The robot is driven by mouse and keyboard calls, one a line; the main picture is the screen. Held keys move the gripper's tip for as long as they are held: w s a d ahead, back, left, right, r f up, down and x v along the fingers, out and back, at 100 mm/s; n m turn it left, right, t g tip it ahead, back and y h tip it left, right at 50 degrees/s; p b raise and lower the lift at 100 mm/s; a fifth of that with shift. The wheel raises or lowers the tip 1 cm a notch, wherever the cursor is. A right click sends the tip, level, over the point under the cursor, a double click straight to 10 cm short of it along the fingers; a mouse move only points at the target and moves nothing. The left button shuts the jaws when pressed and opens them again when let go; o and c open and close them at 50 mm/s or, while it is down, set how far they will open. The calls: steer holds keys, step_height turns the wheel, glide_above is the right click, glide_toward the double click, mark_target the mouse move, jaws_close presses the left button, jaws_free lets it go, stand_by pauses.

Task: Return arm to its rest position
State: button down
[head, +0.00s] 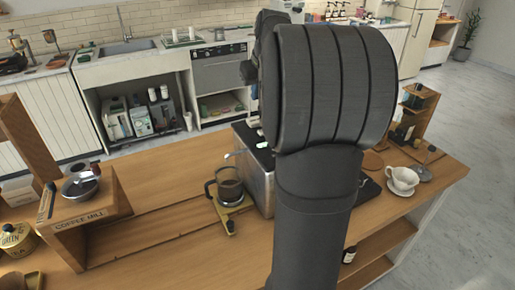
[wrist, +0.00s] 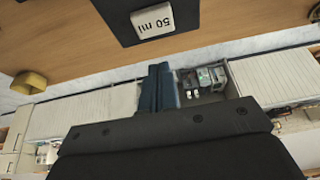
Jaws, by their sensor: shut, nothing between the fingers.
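My arm stands upright in the middle of the head view, a large dark grey column that covers part of the counter. My gripper is hidden behind it there. In the wrist view my gripper (wrist: 158,88) shows its dark blue fingers together, with nothing held between them. The fingers point out over the counter's surroundings and touch nothing that I can see.
A wooden counter (head: 150,235) carries a coffee mill (head: 85,186), a glass carafe (head: 228,185), a metal-sided machine (head: 258,170) close beside my arm, and a white cup (head: 403,179) at right.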

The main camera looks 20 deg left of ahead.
mark_target(253, 118)
steer(key=shift+f, duration=0.1)
steer(key=shift+f, duration=3.15)
steer(key=c, duration=1.2)
jaws_free()
steer(key=o, duration=0.3)
steer(key=shift+s+a+r, duration=0.2)
steer(key=o, duration=0.9)
steer(key=s+a+r+g+h, duration=0.1)
steer(key=s+a+r, duration=0.2)
steer(key=s, duration=0.4)
steer(key=shift+s+r+g, duration=0.15)
steer(key=shift+r+g, duration=0.25)
steer(key=shift+r, duration=0.45)
steer(key=s+r+g+h, duration=0.1)
steer(key=s+r+h, duration=0.1)
steer(key=s+r, duration=0.4)
step_height(253, 118, down, 11)
steer(key=s, duration=0.1)
steer(key=shift+s, duration=0.3)
